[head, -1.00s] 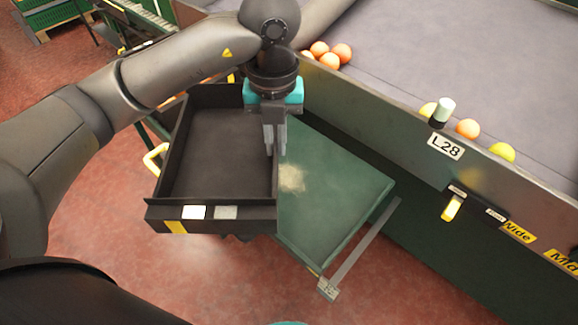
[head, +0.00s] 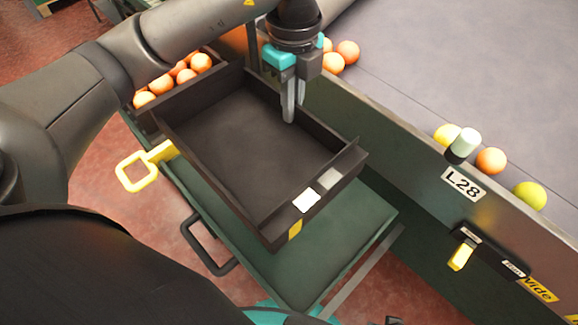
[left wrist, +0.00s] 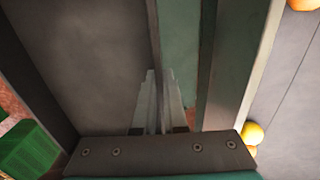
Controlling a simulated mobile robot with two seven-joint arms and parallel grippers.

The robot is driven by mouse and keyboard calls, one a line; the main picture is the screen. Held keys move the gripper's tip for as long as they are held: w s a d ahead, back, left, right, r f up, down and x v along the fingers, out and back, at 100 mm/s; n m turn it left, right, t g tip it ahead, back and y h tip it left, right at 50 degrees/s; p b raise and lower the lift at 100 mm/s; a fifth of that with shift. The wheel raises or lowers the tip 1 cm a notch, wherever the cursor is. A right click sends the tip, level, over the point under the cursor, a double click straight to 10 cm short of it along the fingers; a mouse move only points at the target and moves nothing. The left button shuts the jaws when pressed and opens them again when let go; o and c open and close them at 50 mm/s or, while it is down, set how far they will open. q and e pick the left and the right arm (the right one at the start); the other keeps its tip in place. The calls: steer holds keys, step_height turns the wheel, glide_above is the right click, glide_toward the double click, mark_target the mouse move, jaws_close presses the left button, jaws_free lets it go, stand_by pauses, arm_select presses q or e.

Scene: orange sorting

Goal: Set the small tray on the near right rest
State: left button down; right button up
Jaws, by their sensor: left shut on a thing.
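The small tray (head: 250,140) is dark, empty and shallow, with a yellow handle (head: 145,166) on its left and two pale labels on its near wall. My left gripper (head: 293,112) is shut on the tray's right-hand wall, its fingers pointing down. In the left wrist view, the fingers (left wrist: 160,100) straddle the tray wall (left wrist: 154,40). The tray is over the green flat rest (head: 345,225) and hides much of it. I cannot tell whether the tray touches it. My right gripper is not in view.
A grey conveyor (head: 450,70) with a green side wall (head: 410,165) runs along the right, with several oranges at its edge. A box of oranges (head: 175,78) stands beyond the tray. A dark loop handle (head: 208,250) sticks out left of the rest.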

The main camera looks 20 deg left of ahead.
arm_select(q)
step_height(320, 180, down, 13)
steer(key=b, duration=0.4)
steer(key=shift+f+b, duration=0.1)
steer(key=shift+b, duration=0.3)
steer(key=shift+f, duration=0.7)
step_height(320, 180, down, 3)
steer(key=shift+r+b, duration=0.2)
steer(key=shift+b, duration=0.55)
steer(key=shift+f, duration=0.4)
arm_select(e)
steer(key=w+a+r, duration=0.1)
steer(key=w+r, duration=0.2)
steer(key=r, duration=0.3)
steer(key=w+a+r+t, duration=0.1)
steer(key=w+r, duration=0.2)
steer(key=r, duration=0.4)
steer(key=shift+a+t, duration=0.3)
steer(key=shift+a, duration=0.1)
arm_select(q)
steer(key=c, duration=1.4)
jaws_free()
steer(key=shift+f, duration=0.2)
steer(key=shift+c, duration=0.2)
steer(key=o, duration=0.5)
steer(key=shift+c, duration=0.2)
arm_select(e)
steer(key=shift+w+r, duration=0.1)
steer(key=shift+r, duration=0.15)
